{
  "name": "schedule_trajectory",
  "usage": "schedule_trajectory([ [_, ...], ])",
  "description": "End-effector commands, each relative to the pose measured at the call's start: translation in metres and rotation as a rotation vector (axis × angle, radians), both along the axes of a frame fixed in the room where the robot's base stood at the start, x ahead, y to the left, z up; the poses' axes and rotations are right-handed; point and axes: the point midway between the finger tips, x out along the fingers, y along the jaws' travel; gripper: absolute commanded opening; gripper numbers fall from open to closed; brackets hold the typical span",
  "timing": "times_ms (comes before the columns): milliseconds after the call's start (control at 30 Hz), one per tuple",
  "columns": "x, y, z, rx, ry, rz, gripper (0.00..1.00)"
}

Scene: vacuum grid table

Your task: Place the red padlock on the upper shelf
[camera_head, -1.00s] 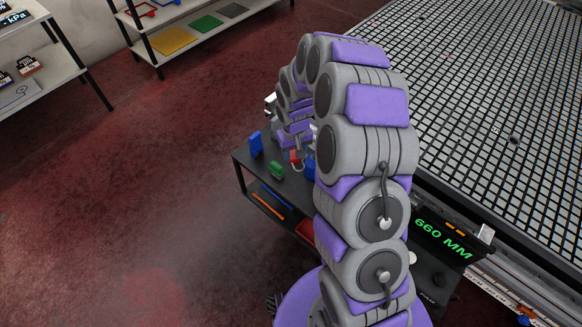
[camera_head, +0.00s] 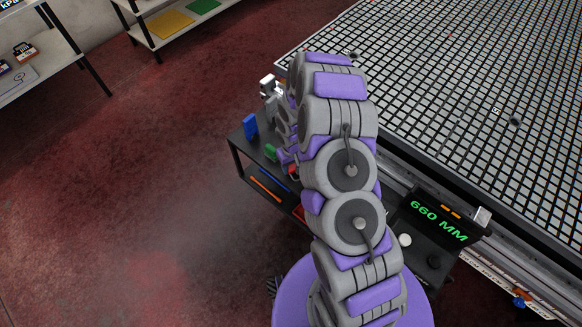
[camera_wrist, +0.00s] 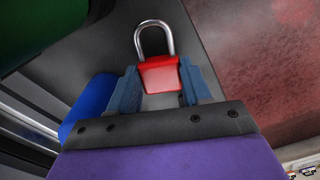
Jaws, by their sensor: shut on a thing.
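The red padlock (camera_wrist: 159,75) has a red body and a silver shackle that points away from my gripper in the wrist view. My gripper (camera_wrist: 158,82) is shut on the padlock's body, with one blue-grey finger on each side. Dark grey surface lies behind the padlock; I cannot tell whether the padlock touches it. In the head view a small bit of red (camera_head: 293,170) shows beside my arm, which hides most of the gripper. The small dark side table (camera_head: 240,142) has an upper shelf and a lower shelf.
A blue object (camera_head: 250,125) and a green object (camera_head: 271,152) stand on the side table's top. Blue and orange bars (camera_head: 266,189) lie on its lower shelf. The large grid table (camera_head: 450,90) is at the right. Open red floor (camera_head: 150,200) lies to the left.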

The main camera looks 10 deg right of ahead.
Motion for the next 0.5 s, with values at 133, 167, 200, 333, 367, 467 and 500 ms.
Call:
schedule_trajectory([
  [133,-0.0002,0.0040,-0.0140,-0.005,0.001,0.003,0.13],
  [167,-0.0001,0.0046,-0.0138,-0.006,0.001,0.003,0.13],
  [200,-0.0001,0.0055,-0.0132,-0.007,0.000,0.003,0.13],
  [333,0.0001,0.0059,-0.0129,-0.007,0.000,0.003,0.13],
  [367,0.0001,0.0054,-0.0133,-0.007,0.000,0.003,0.13],
  [467,0.0000,0.0034,-0.0138,-0.004,0.000,0.003,0.54],
  [500,0.0000,0.0029,-0.0138,-0.004,0.000,0.002,0.58],
])
